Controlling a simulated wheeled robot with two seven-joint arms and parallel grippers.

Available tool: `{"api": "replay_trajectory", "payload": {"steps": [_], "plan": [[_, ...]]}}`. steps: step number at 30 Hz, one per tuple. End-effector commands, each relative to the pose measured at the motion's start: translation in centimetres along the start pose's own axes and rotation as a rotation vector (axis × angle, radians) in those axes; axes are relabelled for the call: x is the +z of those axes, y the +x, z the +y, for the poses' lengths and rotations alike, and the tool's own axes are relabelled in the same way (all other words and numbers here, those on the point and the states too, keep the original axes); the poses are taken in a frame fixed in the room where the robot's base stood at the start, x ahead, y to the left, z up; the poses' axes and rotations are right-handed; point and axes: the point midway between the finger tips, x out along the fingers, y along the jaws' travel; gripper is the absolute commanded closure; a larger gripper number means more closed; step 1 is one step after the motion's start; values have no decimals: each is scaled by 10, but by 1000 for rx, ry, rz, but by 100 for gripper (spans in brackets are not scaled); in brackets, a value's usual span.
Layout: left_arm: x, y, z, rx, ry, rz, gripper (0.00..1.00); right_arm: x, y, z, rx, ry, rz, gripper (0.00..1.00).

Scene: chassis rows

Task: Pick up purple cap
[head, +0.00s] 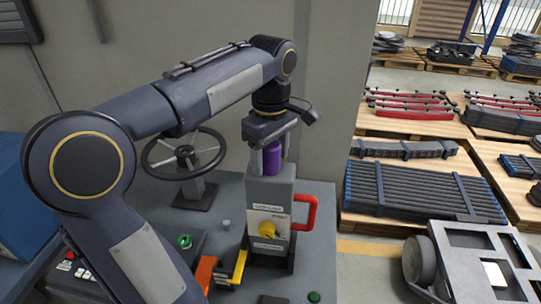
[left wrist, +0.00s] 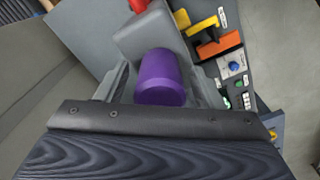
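The purple cap (head: 271,159) is a short cylinder at the top of an upright grey housing (head: 268,203). It also shows in the middle of the left wrist view (left wrist: 161,80). My left gripper (head: 271,160) points down from above, with one finger on each side of the cap. In the left wrist view its fingers (left wrist: 163,88) stand apart, with narrow gaps between them and the cap. The gripper looks open around the cap. The cap's underside is hidden. My right gripper is in neither view.
Yellow (head: 239,268) and orange (head: 206,273) levers are close in front. Pallets with bars (head: 425,190) stand at the right.

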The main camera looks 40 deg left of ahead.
Motion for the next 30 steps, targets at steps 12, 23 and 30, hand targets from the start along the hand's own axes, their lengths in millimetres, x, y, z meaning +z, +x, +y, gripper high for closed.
{"api": "replay_trajectory", "payload": {"steps": [12, 23, 30], "plan": [[0, 0, 0, 0, 0, 0, 83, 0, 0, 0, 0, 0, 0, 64], [0, -15, 1, 3, 1, 1, 83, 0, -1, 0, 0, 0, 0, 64], [0, -50, 1, 4, 1, 1, 83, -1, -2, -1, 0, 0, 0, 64]]}}
